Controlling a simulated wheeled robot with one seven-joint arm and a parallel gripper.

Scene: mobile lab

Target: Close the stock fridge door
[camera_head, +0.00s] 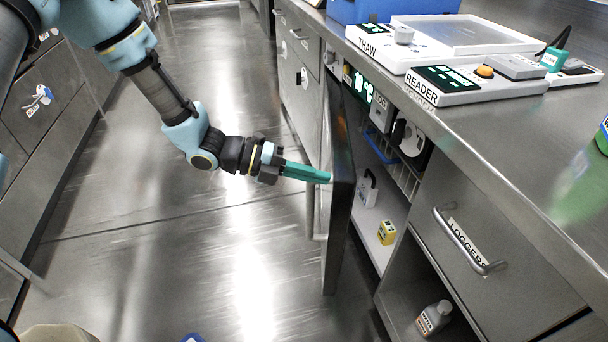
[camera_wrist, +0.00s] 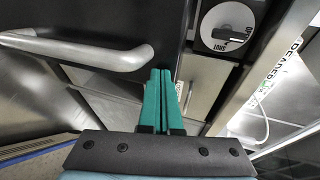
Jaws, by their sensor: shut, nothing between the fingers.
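The stock fridge door (camera_head: 343,185) stands open under the bench, swung out over the aisle and seen nearly edge-on in the head view. Behind it the fridge inside shows a white shelf (camera_head: 378,240) with a small yellow box (camera_head: 387,232) on it. My gripper (camera_head: 328,177) has its green fingers shut and empty, with the tips at the door's outer face; I cannot tell whether they touch. In the wrist view, my shut fingers (camera_wrist: 160,77) point past a dark panel with a grey bar handle (camera_wrist: 90,52).
A drawer labelled LOGGERS (camera_head: 480,240) is shut right of the fridge, above an open bay with a grey bottle (camera_head: 434,317). The bench top holds a THAW unit (camera_head: 400,50) and a READER unit (camera_head: 460,88). The aisle floor (camera_head: 200,240) left of the door is mostly clear.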

